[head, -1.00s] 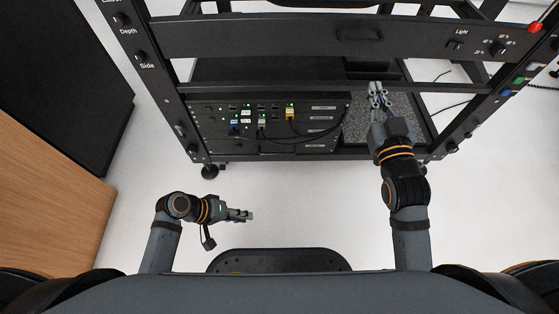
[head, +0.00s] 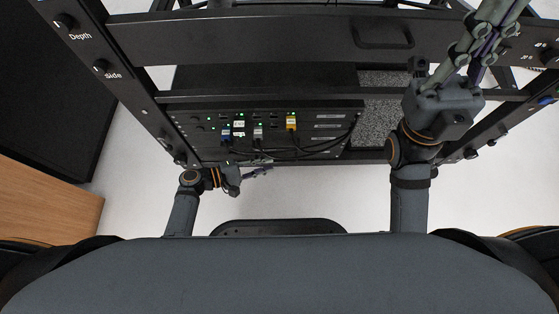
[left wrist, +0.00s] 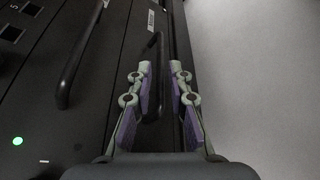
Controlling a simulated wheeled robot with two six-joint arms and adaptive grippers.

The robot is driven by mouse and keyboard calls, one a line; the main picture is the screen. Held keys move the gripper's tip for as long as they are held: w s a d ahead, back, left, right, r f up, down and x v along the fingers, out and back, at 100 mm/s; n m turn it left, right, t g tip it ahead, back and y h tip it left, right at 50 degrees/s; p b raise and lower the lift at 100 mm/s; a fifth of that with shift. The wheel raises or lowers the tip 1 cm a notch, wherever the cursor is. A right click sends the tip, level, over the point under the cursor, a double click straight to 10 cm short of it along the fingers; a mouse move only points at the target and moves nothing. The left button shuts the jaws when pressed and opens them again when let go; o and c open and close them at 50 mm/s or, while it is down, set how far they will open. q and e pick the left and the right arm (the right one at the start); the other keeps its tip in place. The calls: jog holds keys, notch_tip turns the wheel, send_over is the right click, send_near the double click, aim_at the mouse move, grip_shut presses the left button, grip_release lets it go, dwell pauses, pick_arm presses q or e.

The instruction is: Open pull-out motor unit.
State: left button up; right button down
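The pull-out motor unit seems to be part of the dark front (head: 215,160) low in the black rack; its exact outline is hard to tell. In the left wrist view, a black bar handle (left wrist: 157,72) stands on a dark panel (left wrist: 110,88). My left gripper (head: 262,171) is low in front of the rack's lower edge. In its wrist view its purple-padded fingers (left wrist: 160,72) are apart, with the handle between and beyond them; contact is not visible. My right gripper (head: 492,35) is raised near the head camera at upper right, its fingertips near the picture's edge.
A panel with cables and green lights (head: 275,132) fills the rack's lower left. A speckled grey surface (head: 383,108) lies beside it. A second bar handle (left wrist: 76,62) is left of the left gripper. White floor (head: 315,195) is clear in front.

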aim_at(279, 162)
pick_arm(q)
jog(key=b+x, duration=0.1)
jog(key=x, duration=0.3)
jog(key=shift+d+f+b, duration=0.25)
jog(key=shift+d+b, duration=0.05)
jog(key=shift+w+d, duration=0.2)
jog(key=shift+d, duration=0.2)
jog(key=shift+c, duration=0.4)
grip_shut()
